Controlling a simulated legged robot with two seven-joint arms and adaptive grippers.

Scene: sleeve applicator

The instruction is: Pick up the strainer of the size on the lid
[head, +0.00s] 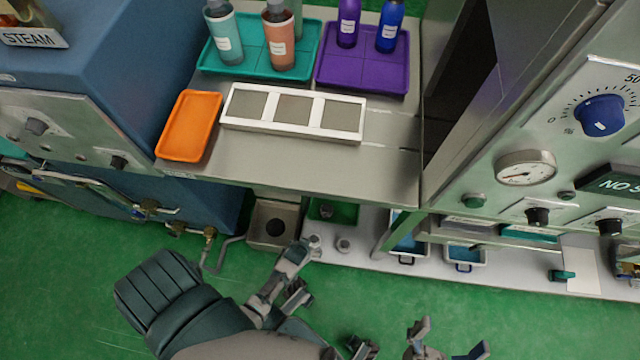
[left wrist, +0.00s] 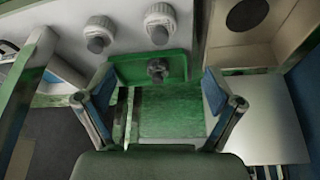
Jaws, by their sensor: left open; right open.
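I cannot make out a strainer or a lid for certain. A green tray (head: 345,213) with a small dark piece (head: 327,210) in it stands on the low shelf under the steel table. In the left wrist view the same tray (left wrist: 178,66) holds the dark knobbed piece (left wrist: 158,69). My left gripper (head: 300,268) is in front of the shelf. Its open, empty fingers also show in the left wrist view (left wrist: 157,92), either side of the tray area. My right gripper (head: 450,340) is open and empty at the bottom edge, partly cut off.
Two white round fittings (head: 343,245) stand beside the tray, and a square basin (head: 262,238) is to its left. Blue trays (head: 465,254) sit further right. The table above holds an orange tray (head: 189,126), a three-panel white frame (head: 292,112) and bottles.

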